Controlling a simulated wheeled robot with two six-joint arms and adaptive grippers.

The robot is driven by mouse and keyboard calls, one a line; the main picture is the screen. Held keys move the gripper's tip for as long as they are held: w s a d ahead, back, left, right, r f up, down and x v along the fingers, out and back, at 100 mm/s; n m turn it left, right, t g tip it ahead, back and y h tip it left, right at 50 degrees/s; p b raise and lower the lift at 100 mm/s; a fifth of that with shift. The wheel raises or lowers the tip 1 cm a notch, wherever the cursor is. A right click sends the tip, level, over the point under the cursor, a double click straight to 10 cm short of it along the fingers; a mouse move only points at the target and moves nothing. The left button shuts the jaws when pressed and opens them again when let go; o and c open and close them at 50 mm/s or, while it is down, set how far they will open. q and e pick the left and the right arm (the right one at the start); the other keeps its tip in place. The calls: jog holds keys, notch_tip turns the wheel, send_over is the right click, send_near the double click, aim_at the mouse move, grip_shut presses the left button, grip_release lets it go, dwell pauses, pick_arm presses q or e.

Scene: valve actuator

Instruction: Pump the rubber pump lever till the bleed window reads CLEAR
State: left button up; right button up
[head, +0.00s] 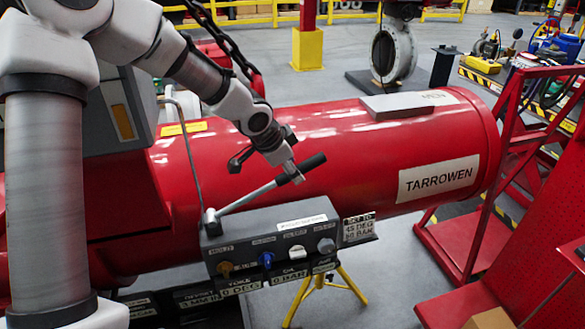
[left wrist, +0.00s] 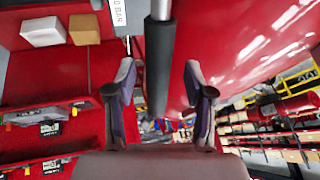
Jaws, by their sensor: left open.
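The pump lever (head: 250,196) is a grey metal rod with a black rubber grip (head: 312,163). It slants up to the right from the left end of a grey control box (head: 245,237). My left gripper (head: 293,174) is at the lower end of the rubber grip. In the left wrist view, the open fingers (left wrist: 160,80) stand on either side of the black grip (left wrist: 158,60), with visible gaps. The lever is not held. I cannot make out the bleed window's reading. My right gripper is not in view.
The big red TARROWEN cylinder (head: 400,150) lies close behind; a red frame (head: 500,190) stands right.

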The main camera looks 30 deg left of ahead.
pick_arm(q)
jog(key=v, duration=0.6)
jog(key=shift+s+r, duration=0.2)
jog(key=shift+r, duration=0.1)
jog(key=shift+w+a, duration=0.1)
jog(key=shift+w, duration=0.05)
